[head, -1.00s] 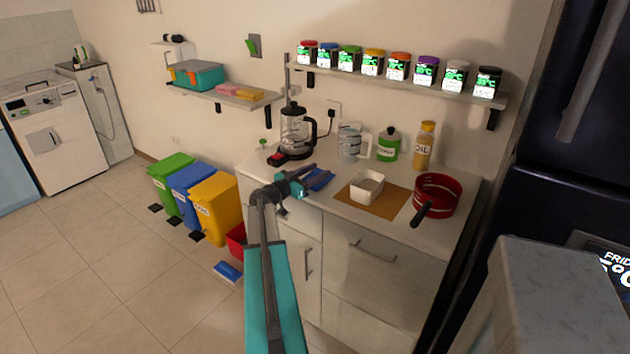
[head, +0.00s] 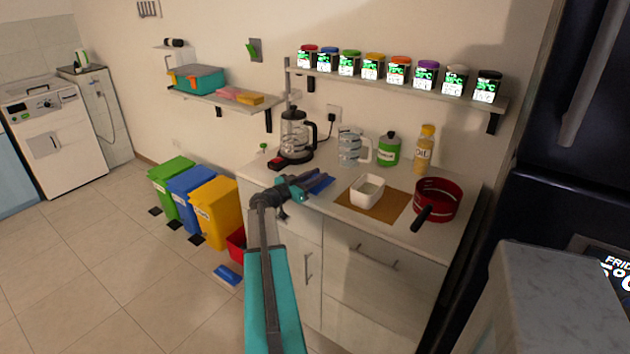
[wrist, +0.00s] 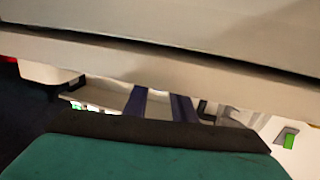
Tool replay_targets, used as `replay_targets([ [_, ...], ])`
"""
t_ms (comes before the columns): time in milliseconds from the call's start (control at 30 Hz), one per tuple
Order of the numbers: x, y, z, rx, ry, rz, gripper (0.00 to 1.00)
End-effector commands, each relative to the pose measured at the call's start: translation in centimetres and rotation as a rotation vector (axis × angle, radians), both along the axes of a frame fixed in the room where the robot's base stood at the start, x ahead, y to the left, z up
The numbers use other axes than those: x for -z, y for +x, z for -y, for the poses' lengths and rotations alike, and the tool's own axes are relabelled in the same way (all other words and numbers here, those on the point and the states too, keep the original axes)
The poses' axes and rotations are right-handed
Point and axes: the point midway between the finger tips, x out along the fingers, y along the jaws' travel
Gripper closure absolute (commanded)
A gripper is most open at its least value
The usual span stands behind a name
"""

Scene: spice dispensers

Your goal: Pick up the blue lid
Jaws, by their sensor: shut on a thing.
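My gripper (head: 316,182) is over the counter's front left part, at the end of my teal arm. It is shut on a flat blue thing (head: 322,185) at its fingertips. I cannot tell its full shape or whether it touches the counter. In the wrist view two dark blue strips (wrist: 160,105) reach away from my wrist, and what lies between them is unclear. A jar with a blue lid (head: 326,59) stands second from the left on the wall shelf, apart from my gripper.
A white bowl (head: 367,190) on a brown mat (head: 376,214) and a red pan (head: 438,201) are to the right. Several coloured jars line the shelf (head: 400,88). Bins (head: 215,210) stand on the floor at left.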

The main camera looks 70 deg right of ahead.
Motion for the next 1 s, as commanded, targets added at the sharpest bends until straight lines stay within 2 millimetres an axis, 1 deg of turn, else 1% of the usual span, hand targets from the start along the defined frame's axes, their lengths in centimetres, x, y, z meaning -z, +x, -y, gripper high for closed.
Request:
replay_targets([
  [167, -0.7, 0.0, 0.0, 0.0, -0.002, 0.001, 0.98],
  [367, -2.2, 0.0, 0.0, 0.0, -0.002, 0.002, 0.98],
  [467, -3.3, 0.0, -0.1, 0.0, -0.003, 0.002, 0.98],
  [1000, -3.9, -2.1, -6.7, -0.001, 0.0, 0.001, 0.98],
])
